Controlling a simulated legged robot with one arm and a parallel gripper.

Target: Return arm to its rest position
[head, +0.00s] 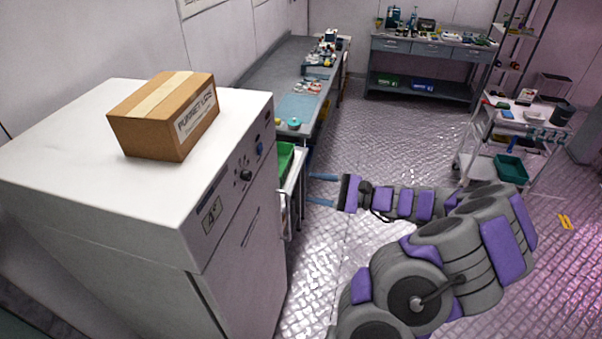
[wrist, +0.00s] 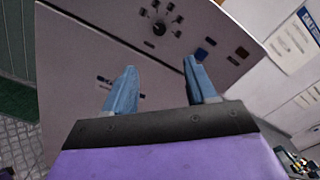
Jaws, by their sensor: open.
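My gripper (head: 321,189) is at the end of my purple and grey arm, which reaches from the lower right toward the left in the head view. Its two blue fingers are apart and nothing shows between them. The fingertips point toward the side of a white cabinet (head: 95,195) and the rack beside it. In the wrist view the open gripper (wrist: 162,88) points toward the cabinet's front panel (wrist: 200,35) with its dial and switches. I cannot tell how large the gap to the cabinet is.
A cardboard box (head: 168,120) sits on the cabinet. A white rack (head: 291,187) with a green bin (head: 285,160) stands beside it. A long workbench (head: 292,82), a back bench (head: 425,58) and a cart (head: 512,150) stand farther off. The metal floor (head: 390,130) between them is clear.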

